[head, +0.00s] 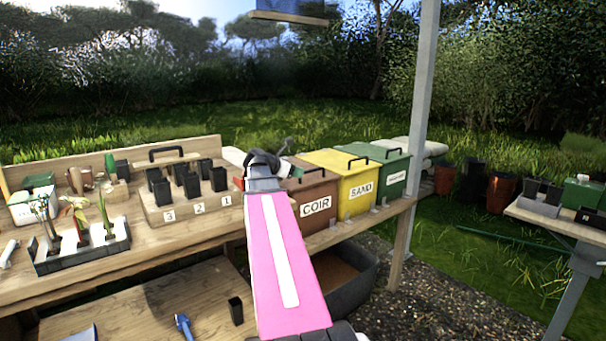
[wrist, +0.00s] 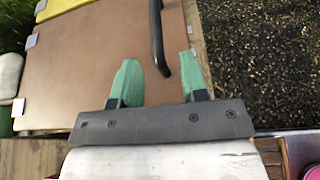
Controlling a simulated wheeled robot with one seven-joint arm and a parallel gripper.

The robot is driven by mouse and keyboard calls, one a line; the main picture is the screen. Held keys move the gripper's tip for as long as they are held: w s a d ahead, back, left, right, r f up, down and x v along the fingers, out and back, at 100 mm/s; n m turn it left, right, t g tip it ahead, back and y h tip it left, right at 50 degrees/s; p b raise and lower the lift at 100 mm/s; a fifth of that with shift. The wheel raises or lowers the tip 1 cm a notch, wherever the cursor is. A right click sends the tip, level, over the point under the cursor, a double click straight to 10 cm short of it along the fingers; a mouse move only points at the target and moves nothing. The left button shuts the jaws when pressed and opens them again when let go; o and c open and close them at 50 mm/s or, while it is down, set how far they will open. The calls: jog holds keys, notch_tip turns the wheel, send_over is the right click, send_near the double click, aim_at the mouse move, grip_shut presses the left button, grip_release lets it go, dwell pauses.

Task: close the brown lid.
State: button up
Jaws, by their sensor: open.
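The brown bin marked COIR (head: 316,206) stands on the bench in the head view. Its brown lid (head: 323,179) is partly hidden behind my arm, and I cannot tell whether it sits flush on the rim. In the wrist view the lid (wrist: 85,65) is a flat brown panel with a dark curved handle (wrist: 157,38). My gripper (wrist: 157,78) is open, its green fingertips above the lid near its edge. The handle's near end shows between and just beyond the fingertips. I cannot tell whether the fingers touch the lid.
A yellow SAND bin (head: 356,185) and a green bin (head: 393,165) stand in a row to the right. A wooden block with black pots (head: 186,205) is to the left. A metal post (head: 413,120) rises past the bins. Gravel (wrist: 245,60) lies beyond the bench edge.

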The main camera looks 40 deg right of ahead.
jog(key=shift+v, duration=1.95)
jog(key=shift+s, duration=0.1)
